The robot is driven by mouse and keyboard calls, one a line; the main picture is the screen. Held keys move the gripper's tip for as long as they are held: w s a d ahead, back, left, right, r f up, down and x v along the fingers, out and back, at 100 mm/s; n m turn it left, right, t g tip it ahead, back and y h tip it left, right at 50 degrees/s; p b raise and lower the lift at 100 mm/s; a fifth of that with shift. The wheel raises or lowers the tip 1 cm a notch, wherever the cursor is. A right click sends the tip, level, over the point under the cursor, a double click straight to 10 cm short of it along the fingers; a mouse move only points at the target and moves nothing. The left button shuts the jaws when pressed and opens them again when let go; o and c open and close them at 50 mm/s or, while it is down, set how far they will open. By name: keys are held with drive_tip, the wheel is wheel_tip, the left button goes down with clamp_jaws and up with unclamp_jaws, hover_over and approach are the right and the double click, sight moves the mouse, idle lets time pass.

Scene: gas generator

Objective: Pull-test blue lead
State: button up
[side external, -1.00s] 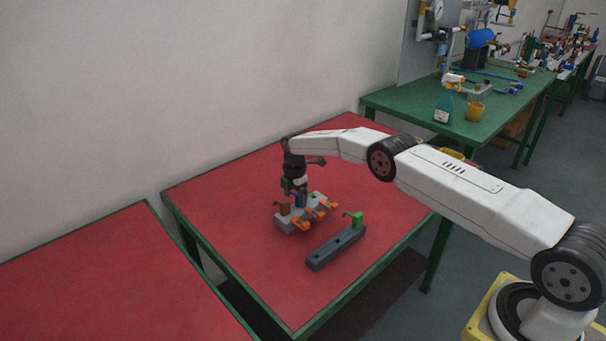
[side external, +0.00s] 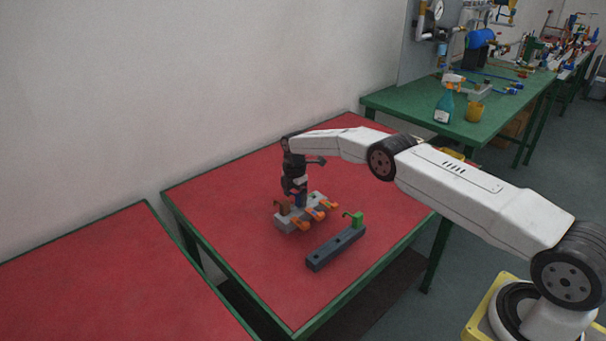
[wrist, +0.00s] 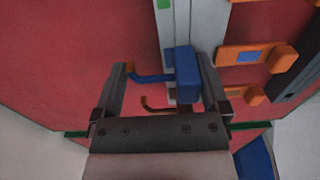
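The blue lead (wrist: 187,72) has a blue block body and a thin blue arm ending in an orange tip. It sits at the grey terminal block (wrist: 208,25). In the side view the blue lead (side external: 300,200) shows small, just below my gripper (side external: 295,188). In the wrist view my gripper (wrist: 160,68) has its fingers wide apart, one on either side of the lead. The right finger is close to the blue body; I cannot tell whether it touches. A clear gap shows on the left.
A brown lead (side external: 283,207) stands beside the blue one. Several orange levers (side external: 314,214) line the terminal block's near side. The red table top (side external: 240,200) is otherwise clear.

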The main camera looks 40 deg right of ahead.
drive_tip(key=shift+r, duration=0.15)
drive_tip(key=shift+r, duration=3.35)
drive_tip(key=s+a+r+m+t, duration=0.1)
drive_tip(key=s+a+r+m, duration=0.4)
drive_tip(key=s+r+m, duration=0.6)
drive_tip(key=s+a+f+m+t, duration=0.1)
drive_tip(key=s+a+m, duration=0.2)
drive_tip(key=s, duration=2.1)
drive_tip(key=m, duration=0.4)
drive_tip(key=shift+s+f+t, duration=0.2)
drive_tip(key=shift+s+t, duration=0.1)
